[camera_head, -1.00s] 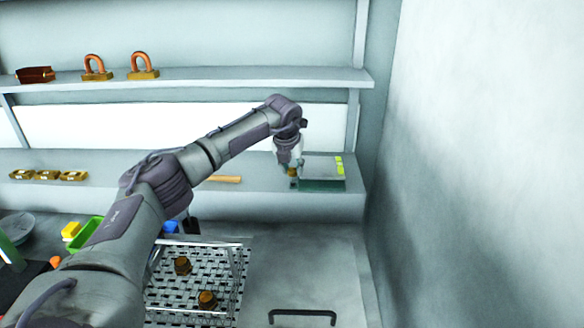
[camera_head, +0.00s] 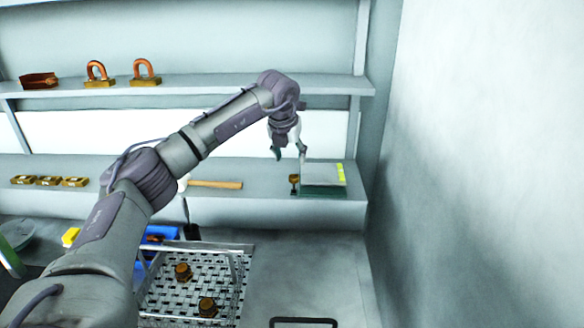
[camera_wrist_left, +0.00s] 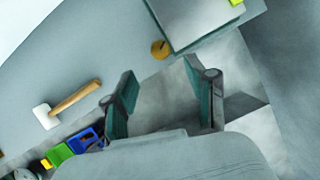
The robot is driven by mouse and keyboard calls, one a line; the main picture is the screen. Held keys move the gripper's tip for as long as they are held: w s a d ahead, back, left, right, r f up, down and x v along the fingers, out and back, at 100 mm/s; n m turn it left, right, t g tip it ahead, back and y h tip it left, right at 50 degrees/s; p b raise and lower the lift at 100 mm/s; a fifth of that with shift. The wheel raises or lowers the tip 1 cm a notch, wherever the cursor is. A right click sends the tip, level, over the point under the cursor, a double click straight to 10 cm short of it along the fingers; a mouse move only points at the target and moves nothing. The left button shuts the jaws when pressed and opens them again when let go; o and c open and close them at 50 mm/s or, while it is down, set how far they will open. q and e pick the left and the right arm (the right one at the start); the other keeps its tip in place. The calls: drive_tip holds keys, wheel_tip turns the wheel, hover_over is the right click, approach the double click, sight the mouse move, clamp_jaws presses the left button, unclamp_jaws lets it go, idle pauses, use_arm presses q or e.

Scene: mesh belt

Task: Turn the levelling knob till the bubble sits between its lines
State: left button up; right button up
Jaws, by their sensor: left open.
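A small brown-gold levelling knob (camera_head: 294,182) stands at the left front edge of a grey plate on a dark green base (camera_head: 322,190), on the lower shelf. A yellow-green level vial (camera_head: 341,173) lies along the plate's right side; its bubble and lines are too small to make out. My left gripper (camera_head: 289,153) is open and empty above the knob, apart from it. The left wrist view shows the knob (camera_wrist_left: 160,49) beyond the spread fingertips (camera_wrist_left: 160,72), beside the plate (camera_wrist_left: 195,18). The vial (camera_wrist_left: 236,2) is cut off at the top edge there. My right gripper is not in view.
A mallet (camera_head: 215,184) lies on the shelf left of the knob, with several brass blocks (camera_head: 48,181) farther left. A wire basket (camera_head: 230,285) holding two brown knobs stands below. A wall (camera_head: 480,170) bounds the right side.

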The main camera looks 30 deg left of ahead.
use_arm(q)
drive_tip(key=shift+v, duration=1.9)
